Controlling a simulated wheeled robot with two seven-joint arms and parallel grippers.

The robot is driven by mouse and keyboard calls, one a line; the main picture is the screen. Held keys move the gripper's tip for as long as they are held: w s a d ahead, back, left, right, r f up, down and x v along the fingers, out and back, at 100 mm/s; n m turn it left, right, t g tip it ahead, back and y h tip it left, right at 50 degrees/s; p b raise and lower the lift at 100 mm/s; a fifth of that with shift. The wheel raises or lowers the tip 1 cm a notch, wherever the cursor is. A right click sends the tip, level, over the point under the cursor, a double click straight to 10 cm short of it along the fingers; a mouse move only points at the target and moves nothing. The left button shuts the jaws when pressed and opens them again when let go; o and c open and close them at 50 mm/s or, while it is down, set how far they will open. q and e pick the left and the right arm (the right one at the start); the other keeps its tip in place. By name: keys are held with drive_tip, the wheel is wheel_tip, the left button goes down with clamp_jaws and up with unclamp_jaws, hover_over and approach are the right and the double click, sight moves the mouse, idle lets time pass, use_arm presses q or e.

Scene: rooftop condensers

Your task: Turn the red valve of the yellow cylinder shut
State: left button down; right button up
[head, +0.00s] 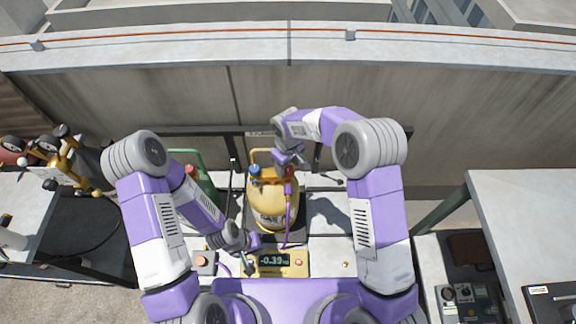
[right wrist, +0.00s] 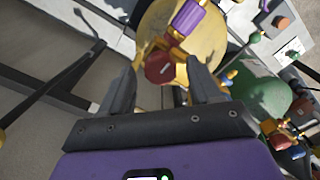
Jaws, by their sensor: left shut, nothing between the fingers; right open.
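The yellow cylinder (head: 268,208) stands upright at the middle of the bench in the head view. Its red valve (right wrist: 160,68) shows in the right wrist view as a dark red knob on a brass fitting. My right gripper (right wrist: 164,80) is open, with one finger at each side of the knob; whether they touch it I cannot tell. In the head view my right gripper (head: 292,158) is above the cylinder's top and partly hides the valve. My left gripper (head: 249,266) is shut and empty, low in front of the cylinder, near the scale display.
A yellow scale box (head: 280,264) reads about -0.39 in front of the cylinder. A green cylinder (head: 190,180) stands left of it. A purple hose (head: 287,222) hangs down the yellow cylinder's front. A railing runs behind. Side benches stand left and right (head: 530,215).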

drive_tip(key=shift+f, duration=0.4)
drive_tip(key=c, duration=1.1)
drive_tip(key=shift+o, duration=0.2)
